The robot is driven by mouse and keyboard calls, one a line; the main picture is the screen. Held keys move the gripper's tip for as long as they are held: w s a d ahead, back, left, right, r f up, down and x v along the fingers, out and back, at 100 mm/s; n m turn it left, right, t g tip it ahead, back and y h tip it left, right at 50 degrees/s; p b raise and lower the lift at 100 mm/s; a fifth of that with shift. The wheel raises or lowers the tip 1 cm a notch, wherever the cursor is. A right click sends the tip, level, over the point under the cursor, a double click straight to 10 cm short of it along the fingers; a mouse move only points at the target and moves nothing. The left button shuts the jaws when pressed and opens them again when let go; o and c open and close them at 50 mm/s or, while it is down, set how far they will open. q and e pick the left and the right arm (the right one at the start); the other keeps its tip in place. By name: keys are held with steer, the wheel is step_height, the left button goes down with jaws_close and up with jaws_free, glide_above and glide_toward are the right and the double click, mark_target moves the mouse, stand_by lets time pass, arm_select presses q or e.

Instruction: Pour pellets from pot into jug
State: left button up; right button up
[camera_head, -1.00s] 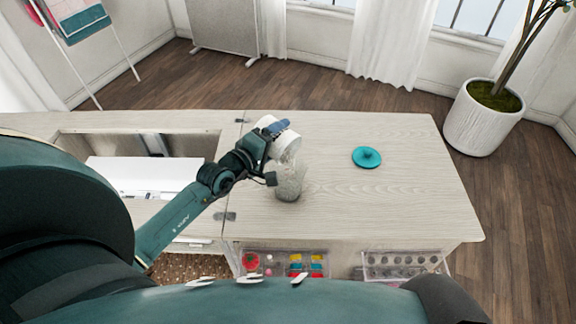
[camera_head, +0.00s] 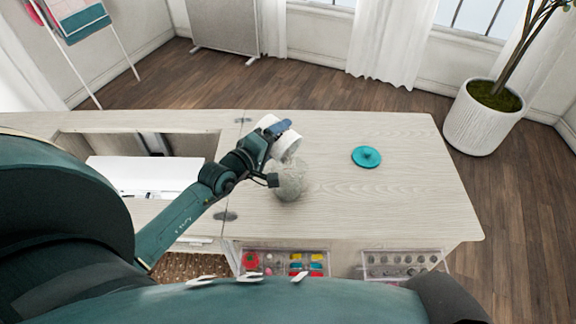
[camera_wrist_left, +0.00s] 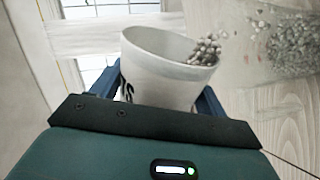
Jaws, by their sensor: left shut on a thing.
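My left gripper (camera_head: 273,132) is shut on the white pot (camera_head: 287,144) and holds it tilted above the cabinet top, mouth toward the jug. In the left wrist view the pot (camera_wrist_left: 160,75) sits between the fingers, with grey pellets (camera_wrist_left: 207,49) bunched at the right side of its rim. The clear jug (camera_head: 289,184) stands on the cabinet top just below the pot and looks filled with greyish pellets. In the left wrist view the jug (camera_wrist_left: 290,45) and its pellets are at the upper right. My right gripper is not in view.
A teal round lid (camera_head: 366,157) lies on the cabinet top (camera_head: 400,200) to the right of the jug, with free room around it. An open well with a white machine (camera_head: 140,174) is at the left. Clear trays (camera_head: 405,264) hang along the front.

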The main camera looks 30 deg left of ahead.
arm_select(q)
steer(key=shift+s+d+r+m, duration=0.1)
steer(key=shift+d+r+m, duration=0.3)
steer(key=shift+m, duration=0.5)
stand_by(2.2)
steer(key=shift+d+f+y, duration=0.2)
steer(key=shift+f+y, duration=0.05)
steer(key=shift+y, duration=0.15)
